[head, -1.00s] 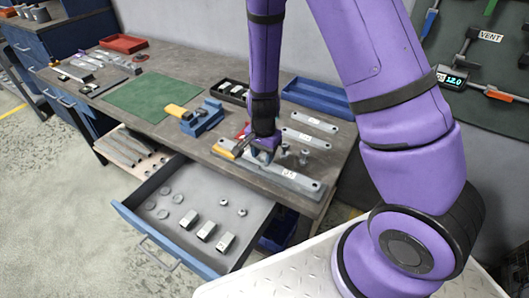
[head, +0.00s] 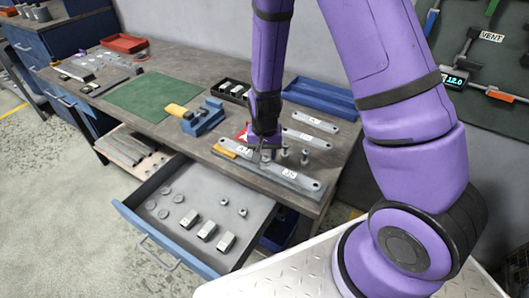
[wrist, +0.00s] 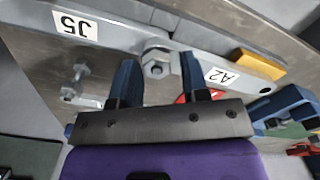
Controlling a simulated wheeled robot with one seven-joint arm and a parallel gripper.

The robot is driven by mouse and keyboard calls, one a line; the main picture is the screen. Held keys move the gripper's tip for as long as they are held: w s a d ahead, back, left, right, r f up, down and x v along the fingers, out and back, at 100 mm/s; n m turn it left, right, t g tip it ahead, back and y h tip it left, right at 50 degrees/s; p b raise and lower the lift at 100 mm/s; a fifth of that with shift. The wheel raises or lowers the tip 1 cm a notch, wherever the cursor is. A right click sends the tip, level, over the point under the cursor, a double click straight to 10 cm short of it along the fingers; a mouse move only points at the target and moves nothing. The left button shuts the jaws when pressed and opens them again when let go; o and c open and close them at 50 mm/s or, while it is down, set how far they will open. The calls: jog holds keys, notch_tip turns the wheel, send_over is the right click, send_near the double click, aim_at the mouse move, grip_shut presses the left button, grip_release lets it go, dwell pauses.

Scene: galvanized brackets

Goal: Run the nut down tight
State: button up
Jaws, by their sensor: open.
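The hex nut (wrist: 156,68) sits at the joint between two grey galvanized bars in the wrist view, with a bolt end in its middle. The bar marked J5 (wrist: 125,36) runs left from it and the bar marked A2 (wrist: 195,58) runs right. My gripper (wrist: 157,62) is open, its two blue fingers on either side of the nut with gaps showing. In the head view my gripper (head: 267,150) is low over the bar assembly (head: 305,181), and its fingers largely hide the nut. I cannot tell whether the nut is seated against the bar.
Loose bolts (head: 304,157) stand beside the bars, one close to my left finger in the wrist view (wrist: 76,80). A yellow block (wrist: 257,65) lies at the A2 end. A blue vise-like fixture (head: 205,118) stands left. The drawer (head: 165,218) is open in front.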

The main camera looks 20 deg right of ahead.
jog(key=n, duration=0.4)
jog(key=shift+n, duration=0.3)
jog(key=n, duration=0.8)
jog(key=shift+n, duration=0.3)
jog(key=n, duration=0.4)
jog(key=shift+n, duration=0.4)
grip_shut()
